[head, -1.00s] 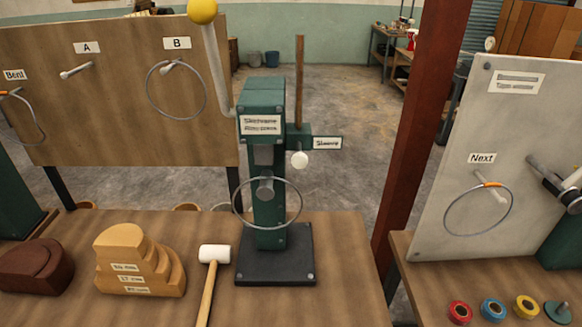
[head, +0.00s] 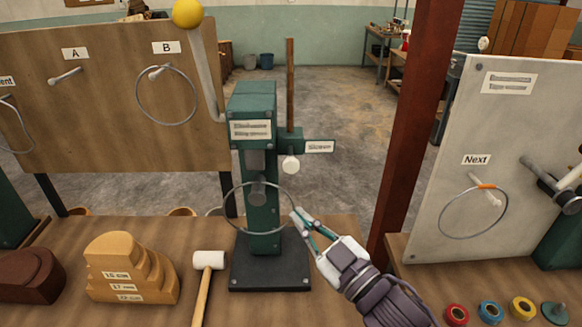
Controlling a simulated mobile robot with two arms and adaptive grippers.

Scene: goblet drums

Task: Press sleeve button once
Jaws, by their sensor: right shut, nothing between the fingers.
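The sleeve button is a white round knob (head: 291,165) on the right side of the green press (head: 253,110), beside a small label (head: 319,147) that seems to read "Sleeve". A metal ring (head: 258,229) hangs around the lower part of the press column. My right gripper (head: 298,217) comes in from the lower right. Its fingertips are shut and empty, below the white knob and apart from it, close to the ring's right edge in the picture. My left gripper is not in view.
A mallet (head: 208,262) and a stepped wooden block (head: 130,270) lie left of the press. A lever with a yellow ball (head: 187,13) rises from the press. A red post (head: 413,130) and a "Next" board (head: 490,150) stand to the right.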

